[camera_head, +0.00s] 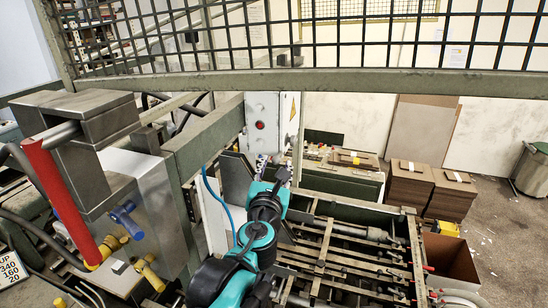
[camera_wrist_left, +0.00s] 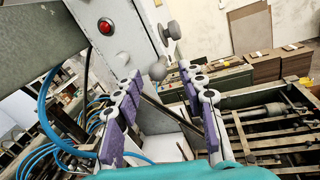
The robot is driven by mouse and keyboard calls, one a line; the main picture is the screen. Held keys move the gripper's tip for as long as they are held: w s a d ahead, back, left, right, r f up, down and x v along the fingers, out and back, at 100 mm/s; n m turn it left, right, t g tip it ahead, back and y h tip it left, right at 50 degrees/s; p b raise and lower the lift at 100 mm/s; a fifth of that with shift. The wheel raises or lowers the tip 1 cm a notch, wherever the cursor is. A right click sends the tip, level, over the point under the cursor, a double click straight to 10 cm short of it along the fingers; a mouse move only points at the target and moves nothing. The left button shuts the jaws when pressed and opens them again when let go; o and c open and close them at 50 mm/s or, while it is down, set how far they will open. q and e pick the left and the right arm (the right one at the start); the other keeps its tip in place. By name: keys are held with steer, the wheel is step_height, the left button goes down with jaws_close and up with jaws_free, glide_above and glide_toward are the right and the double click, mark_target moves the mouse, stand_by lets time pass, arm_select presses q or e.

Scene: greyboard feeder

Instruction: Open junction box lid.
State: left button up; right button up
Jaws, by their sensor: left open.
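The junction box (camera_head: 262,122) is a pale grey box with a red button, fixed to the green frame post. Its narrow right face, with a yellow warning triangle (camera_head: 293,108), looks flush with the box. In the left wrist view the box (camera_wrist_left: 112,42) is at upper left, with a grey round knob (camera_wrist_left: 170,31) on its right face and a second rounded knob (camera_wrist_left: 157,70) lower down. My left gripper (camera_head: 280,176) is just below the box. In the wrist view its purple-padded fingers (camera_wrist_left: 160,73) are spread, with the lower knob showing between the tips. Contact cannot be told.
A wire mesh guard (camera_head: 330,40) and green beam (camera_head: 330,82) cross above. A blue hose (camera_head: 219,205) hangs left of my arm. A machine bed with rods (camera_head: 345,250) lies right and below. Cardboard stacks (camera_head: 408,188) stand behind.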

mark_target(276, 163)
arm_select(q)
steer(key=w, duration=0.2)
steer(key=shift+w+a, duration=0.1)
steer(key=shift+w, duration=0.5)
steer(key=shift+d, duration=0.2)
steer(key=shift+a, duration=0.1)
jaws_close()
